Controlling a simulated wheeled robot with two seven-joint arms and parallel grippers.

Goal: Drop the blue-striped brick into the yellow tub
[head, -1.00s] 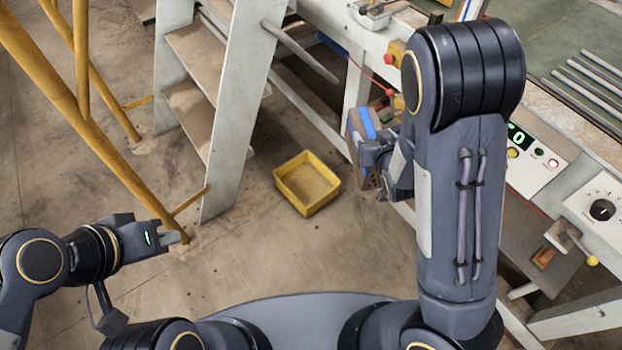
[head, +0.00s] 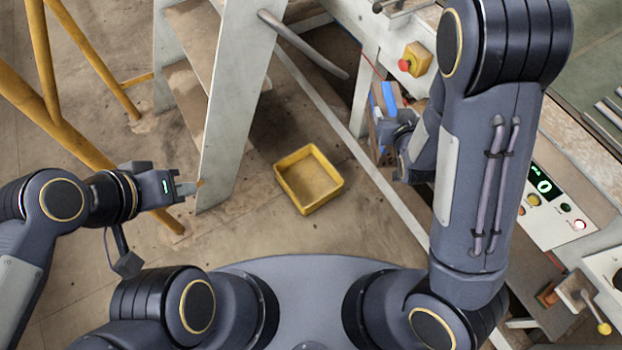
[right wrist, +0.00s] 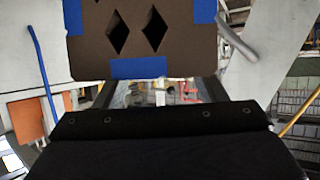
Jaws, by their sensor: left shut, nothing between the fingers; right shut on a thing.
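The blue-striped brick (head: 386,98) is brown with blue bands and is held by my right gripper (head: 388,122), right of and apart from the tub. In the right wrist view the brick (right wrist: 138,40) fills the top middle, showing diamond-shaped holes and blue patches. My right arm hides part of the brick in the head view. The yellow tub (head: 283,184) stands on the floor in the middle, and its inside looks empty. My left gripper (head: 192,188) is shut and empty, left of the tub near the ladder's foot.
A grey stepladder (head: 232,110) stands behind and left of the tub. A yellow railing (head: 75,135) is at the left. A machine bench with a control panel (head: 548,205) runs along the right.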

